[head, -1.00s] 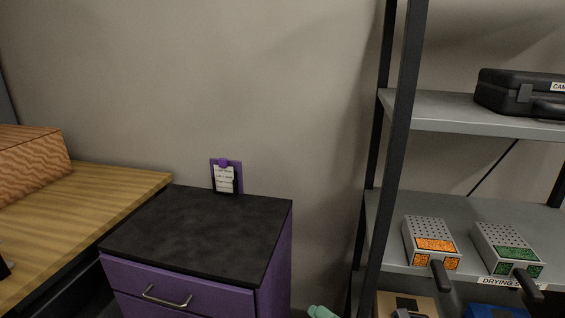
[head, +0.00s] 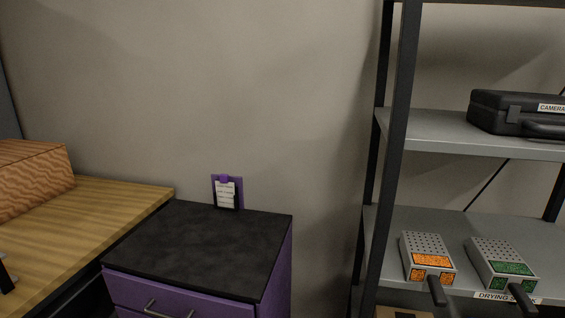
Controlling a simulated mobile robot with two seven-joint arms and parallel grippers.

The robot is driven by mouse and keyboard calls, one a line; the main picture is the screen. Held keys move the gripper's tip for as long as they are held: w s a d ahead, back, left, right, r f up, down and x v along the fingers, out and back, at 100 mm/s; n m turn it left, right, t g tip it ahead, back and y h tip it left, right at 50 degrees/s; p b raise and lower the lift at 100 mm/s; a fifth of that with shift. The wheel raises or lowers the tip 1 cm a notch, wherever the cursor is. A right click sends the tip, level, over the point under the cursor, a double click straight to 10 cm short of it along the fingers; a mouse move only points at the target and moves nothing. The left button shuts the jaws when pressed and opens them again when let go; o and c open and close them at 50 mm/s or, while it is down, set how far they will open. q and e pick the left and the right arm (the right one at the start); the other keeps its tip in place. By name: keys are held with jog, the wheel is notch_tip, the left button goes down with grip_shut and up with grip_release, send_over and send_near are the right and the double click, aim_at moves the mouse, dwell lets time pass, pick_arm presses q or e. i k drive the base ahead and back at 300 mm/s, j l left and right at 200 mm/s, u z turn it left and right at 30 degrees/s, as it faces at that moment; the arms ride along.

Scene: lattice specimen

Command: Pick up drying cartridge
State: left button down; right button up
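Two grey perforated cartridges with dark handles stand side by side on a middle shelf of the rack at the right. One cartridge (head: 423,247) has orange windows on its top and front. The other cartridge (head: 497,256) has green windows. Their handles point toward me and hang past the shelf's front edge. A label below them begins with "DRYING" and is partly covered by a handle. Neither of my grippers can be made out in the head view.
A dark-topped purple drawer cabinet (head: 200,247) stands left of the rack, with a purple clipboard (head: 226,191) against the wall. A wooden bench (head: 100,215) carries a wood-grained box (head: 32,180). A black case (head: 510,112) lies on the upper shelf (head: 425,130). The rack's dark post (head: 396,150) rises left of the cartridges.

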aim_at(426, 260)
jog(key=i, duration=0.35)
jog(key=i+z, duration=0.1)
jog(key=z, duration=1.55)
